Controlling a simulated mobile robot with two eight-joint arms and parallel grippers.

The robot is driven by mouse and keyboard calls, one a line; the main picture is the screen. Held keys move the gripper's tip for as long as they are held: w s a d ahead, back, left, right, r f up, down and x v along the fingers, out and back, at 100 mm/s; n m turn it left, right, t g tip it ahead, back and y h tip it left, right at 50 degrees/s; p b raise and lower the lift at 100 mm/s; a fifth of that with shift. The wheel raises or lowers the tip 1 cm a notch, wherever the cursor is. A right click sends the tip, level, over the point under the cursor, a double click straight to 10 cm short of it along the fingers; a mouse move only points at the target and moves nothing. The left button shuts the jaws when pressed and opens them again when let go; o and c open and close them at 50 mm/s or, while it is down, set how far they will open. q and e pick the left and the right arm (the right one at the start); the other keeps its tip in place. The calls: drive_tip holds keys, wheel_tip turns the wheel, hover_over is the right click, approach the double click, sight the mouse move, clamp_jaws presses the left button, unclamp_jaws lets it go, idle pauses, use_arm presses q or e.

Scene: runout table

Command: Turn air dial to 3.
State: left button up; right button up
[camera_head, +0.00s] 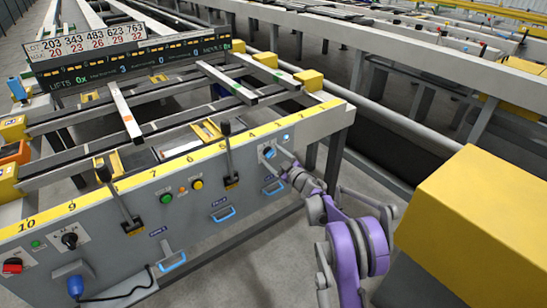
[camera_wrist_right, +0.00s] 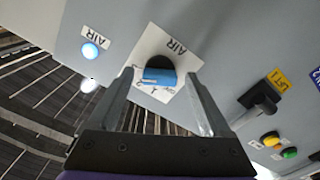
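The air dial has a black round base and a blue grip bar on a white plate marked AIR. In the right wrist view the dial (camera_wrist_right: 159,77) shows upside down, with small scale marks beside it; I cannot read its setting surely. In the head view the dial (camera_head: 269,153) is at the right end of the grey panel, small and partly hidden. My right gripper (camera_wrist_right: 159,76) is open, with its fingers on either side of the blue bar and gaps showing. In the head view the right gripper (camera_head: 282,161) is close to the panel. My left gripper is out of view.
A lit air lamp (camera_head: 286,137) is beside the dial. Black levers (camera_head: 229,150), green and yellow buttons (camera_head: 197,184) and blue handles (camera_head: 223,214) line the panel leftward. A large yellow block (camera_head: 475,225) stands right of my arm.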

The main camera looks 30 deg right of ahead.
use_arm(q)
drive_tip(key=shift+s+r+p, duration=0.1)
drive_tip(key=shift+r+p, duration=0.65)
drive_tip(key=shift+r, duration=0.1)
use_arm(e)
drive_tip(key=s, duration=1)
drive_tip(key=shift+s+d, duration=0.4)
drive_tip(key=shift+d, duration=0.05)
drive_tip(key=s+a+r+m+g+h, duration=0.3)
drive_tip(key=s+a+r+m+h, duration=0.35)
drive_tip(key=r, duration=0.25)
drive_tip(key=s+a+f+g+y, duration=0.2)
drive_tip(key=s+a+f+g, duration=0.2)
drive_tip(key=s+a, duration=0.5)
drive_tip(key=s+a+f+g+y, duration=0.1)
drive_tip(key=s+a+f+g, duration=0.3)
drive_tip(key=s, duration=0.8)
drive_tip(key=s+a+f+g+y, duration=0.2)
drive_tip(key=s+a+f+g, duration=0.15)
drive_tip(key=s+a, duration=0.6)
use_arm(q)
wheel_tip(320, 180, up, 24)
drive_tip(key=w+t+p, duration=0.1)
drive_tip(key=p, duration=2)
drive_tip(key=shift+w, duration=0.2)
use_arm(e)
wheel_tip(320, 180, up, 24)
drive_tip(key=d+t, duration=0.1)
drive_tip(key=t, duration=0.1)
drive_tip(key=shift+d, duration=0.35)
